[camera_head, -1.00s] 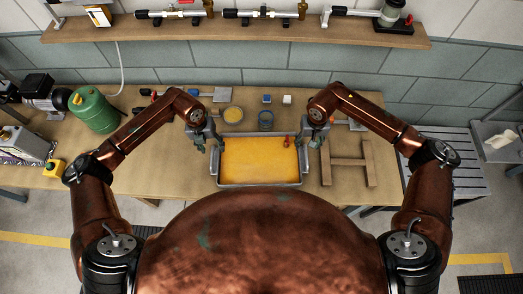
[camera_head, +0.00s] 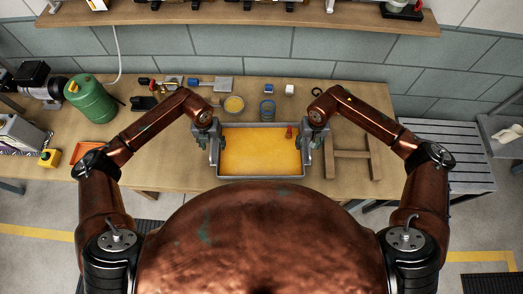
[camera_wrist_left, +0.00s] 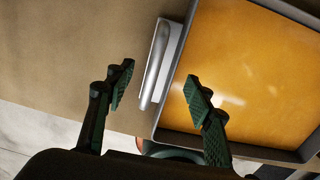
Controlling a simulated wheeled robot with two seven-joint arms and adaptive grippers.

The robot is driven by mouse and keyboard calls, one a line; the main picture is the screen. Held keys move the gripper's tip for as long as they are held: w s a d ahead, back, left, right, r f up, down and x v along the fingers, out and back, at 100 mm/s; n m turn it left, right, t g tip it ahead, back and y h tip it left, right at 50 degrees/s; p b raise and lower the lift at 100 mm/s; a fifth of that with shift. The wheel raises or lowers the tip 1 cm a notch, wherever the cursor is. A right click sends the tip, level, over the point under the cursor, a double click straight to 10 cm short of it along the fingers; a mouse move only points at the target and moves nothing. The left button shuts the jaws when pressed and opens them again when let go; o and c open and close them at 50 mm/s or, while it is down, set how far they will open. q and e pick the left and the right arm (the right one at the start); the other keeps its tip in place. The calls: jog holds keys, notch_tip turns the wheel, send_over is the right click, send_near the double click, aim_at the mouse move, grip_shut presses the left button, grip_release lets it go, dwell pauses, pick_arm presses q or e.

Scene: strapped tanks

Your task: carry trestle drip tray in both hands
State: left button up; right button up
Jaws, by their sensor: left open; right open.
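The trestle drip tray (camera_head: 260,178) is a grey, shallow rectangular tray with a yellow-orange inside, lying on the wooden table. My left gripper (camera_head: 214,150) is at its left end, open. In the left wrist view the open left fingers (camera_wrist_left: 158,84) appear on either side of the tray's grey bar handle (camera_wrist_left: 156,62), with no visible contact; one finger overlaps the tray's inside. My right gripper (camera_head: 308,150) is open at the tray's right end. Whether its fingers straddle a handle there is hard to tell.
A small red item (camera_head: 289,132) shows at the tray's back right. A wooden frame (camera_head: 350,155) lies right of the tray. Behind stand a yellow round container (camera_head: 234,104) and a blue-grey cup (camera_head: 267,110). A green canister (camera_head: 90,102) stands at the left.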

aim_at(215, 151)
pick_arm(q)
notch_tip(215, 151, down, 4)
jog(key=shift+w+r, duration=0.1)
jog(key=shift+w, duration=0.05)
pick_arm(e)
jog(key=f, duration=0.3)
jog(key=shift+w+f, duration=0.2)
jog(key=shift+f, duration=0.15)
pick_arm(q)
jog(key=shift+f, duration=0.35)
pick_arm(e)
jog(key=shift+s+f, duration=0.15)
jog(key=shift+f, duration=0.2)
pick_arm(q)
jog(key=shift+c, duration=0.7)
pick_arm(e)
jog(key=shift+c, duration=0.7)
pick_arm(q)
grip_shut()
pick_arm(e)
grip_shut()
